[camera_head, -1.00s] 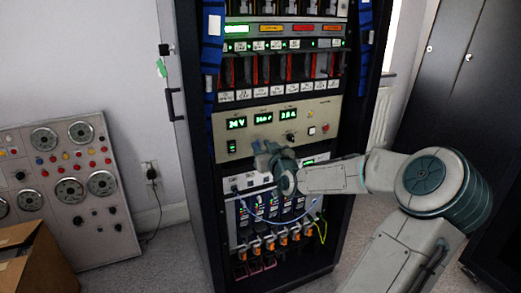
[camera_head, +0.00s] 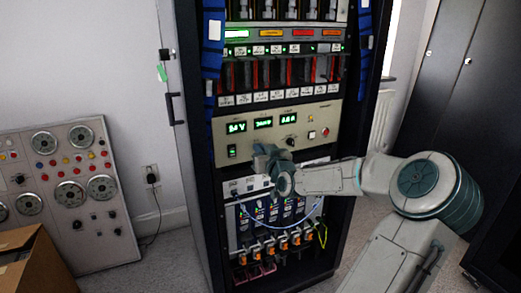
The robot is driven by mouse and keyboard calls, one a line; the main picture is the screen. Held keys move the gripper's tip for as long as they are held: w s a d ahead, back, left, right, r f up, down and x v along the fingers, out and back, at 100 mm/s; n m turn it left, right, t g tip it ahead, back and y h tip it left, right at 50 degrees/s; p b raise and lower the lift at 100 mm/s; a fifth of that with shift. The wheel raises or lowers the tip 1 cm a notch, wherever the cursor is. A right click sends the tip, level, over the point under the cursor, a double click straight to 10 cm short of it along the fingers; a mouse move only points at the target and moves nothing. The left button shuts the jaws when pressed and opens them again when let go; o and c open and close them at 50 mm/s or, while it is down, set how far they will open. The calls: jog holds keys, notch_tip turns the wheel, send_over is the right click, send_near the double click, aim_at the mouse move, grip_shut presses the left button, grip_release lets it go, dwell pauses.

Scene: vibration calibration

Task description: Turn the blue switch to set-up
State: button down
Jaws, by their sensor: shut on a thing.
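My gripper (camera_head: 264,156) is at the front of the equipment rack, at the lower edge of the cream panel (camera_head: 295,112) with green number displays. It points at the rack face and is shut on a small part there, which I take to be the blue switch. The gripper and wrist hide the switch and its markings, so its setting cannot be read. My arm reaches in from the right.
The tall rack has a blue cable (camera_head: 240,207) and a row of orange plugs (camera_head: 282,243) below my wrist. A gauge panel (camera_head: 70,190) and an open cardboard box (camera_head: 35,265) stand at left. Dark cabinets (camera_head: 450,100) stand at right.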

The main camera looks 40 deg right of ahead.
jog(key=shift+r, duration=0.1)
jog(key=shift+s+d+f+m+p, duration=0.1)
jog(key=shift+f+m+p, duration=0.05)
jog(key=shift+m+p, duration=2.3)
jog(key=shift+w+d+f+m+p, duration=0.15)
jog(key=shift+m+p, duration=1.4)
jog(key=shift+m, duration=1.8)
jog(key=shift+s+d+f+m+p, duration=0.1)
jog(key=shift+s+f+m+p, duration=0.05)
jog(key=shift+m+p, duration=2.3)
jog(key=shift+m+b, duration=0.4)
jog(key=shift+m, duration=0.25)
jog(key=c, duration=1.5)
grip_release()
jog(key=shift+c, duration=0.2)
